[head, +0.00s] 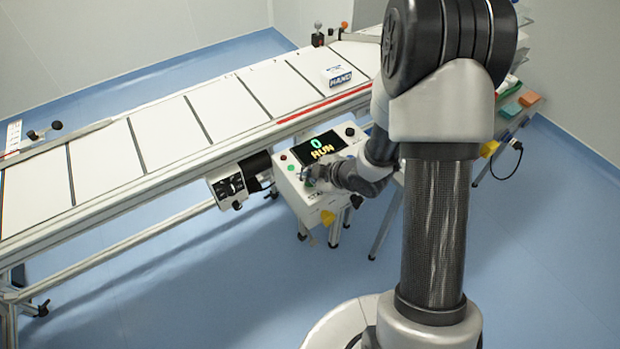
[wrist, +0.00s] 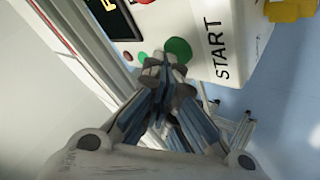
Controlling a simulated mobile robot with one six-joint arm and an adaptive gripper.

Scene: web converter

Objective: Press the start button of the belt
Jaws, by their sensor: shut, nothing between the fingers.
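The green start button (wrist: 179,48) shows in the wrist view on the white control box, beside the printed word START. My gripper (wrist: 163,70) is shut and empty, its fingertips overlapping the button's lower edge in that view. I cannot tell whether they press it or only touch it. In the head view my gripper (head: 316,176) is at the front of the control box (head: 305,208), and my wrist hides part of the panel. The box's display (head: 319,148) reads 0 and RUN.
The long white belt (head: 165,130) runs behind the control box, with a small white printed carton (head: 342,77) on it. A black motor (head: 254,165) sits left of the box. Yellow parts (wrist: 290,10) are near the box. Orange (head: 529,98) and green blocks lie at right.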

